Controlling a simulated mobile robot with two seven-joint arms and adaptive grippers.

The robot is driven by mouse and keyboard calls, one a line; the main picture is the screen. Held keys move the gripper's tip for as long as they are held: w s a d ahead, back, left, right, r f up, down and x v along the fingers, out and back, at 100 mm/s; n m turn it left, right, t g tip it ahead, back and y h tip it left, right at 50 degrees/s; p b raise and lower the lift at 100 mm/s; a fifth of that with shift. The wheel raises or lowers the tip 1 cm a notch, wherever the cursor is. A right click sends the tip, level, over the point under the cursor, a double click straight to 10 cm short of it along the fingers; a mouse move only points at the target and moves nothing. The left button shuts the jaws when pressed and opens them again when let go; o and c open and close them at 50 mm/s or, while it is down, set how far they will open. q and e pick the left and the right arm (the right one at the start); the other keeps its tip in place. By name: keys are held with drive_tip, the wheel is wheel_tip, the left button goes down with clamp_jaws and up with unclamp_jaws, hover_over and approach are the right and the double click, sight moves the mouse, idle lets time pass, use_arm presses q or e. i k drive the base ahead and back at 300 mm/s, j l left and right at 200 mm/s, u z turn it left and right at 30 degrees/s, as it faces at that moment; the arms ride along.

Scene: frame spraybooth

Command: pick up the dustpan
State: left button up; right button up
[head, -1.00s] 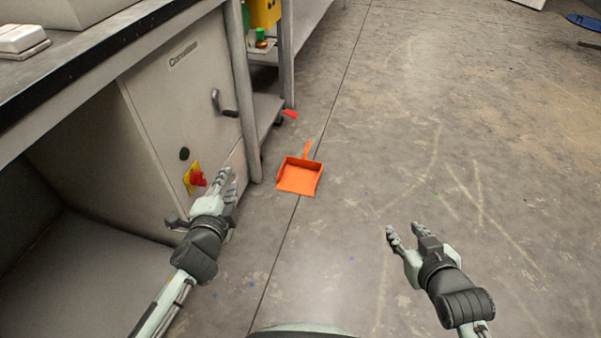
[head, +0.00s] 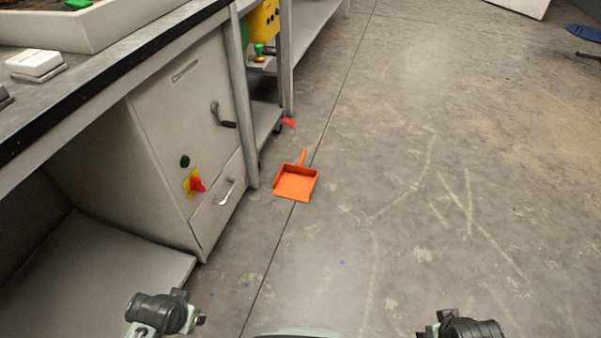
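The orange dustpan (head: 297,184) lies on the concrete floor, a little right of the cabinet's front corner, with its handle pointing away from me. My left arm shows at the bottom left of the head view, below the cabinet, and its gripper (head: 196,312) is mostly hidden behind the wrist. My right gripper (head: 428,330) is at the bottom edge, right of centre, largely cut off by the frame. Both are well apart from the dustpan. I cannot see whether their fingers are open or shut.
A grey cabinet (head: 185,130) with a red knob and handles stands left under a black-edged workbench (head: 110,75). A small red object (head: 289,123) lies by the bench leg beyond the dustpan. The floor right of the dustpan is clear.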

sight(298, 183)
drive_tip(key=i+l, duration=0.4)
drive_tip(key=i, duration=0.15)
drive_tip(key=i+l, duration=0.4)
drive_tip(key=i, duration=0.2)
drive_tip(key=j+u, duration=0.05)
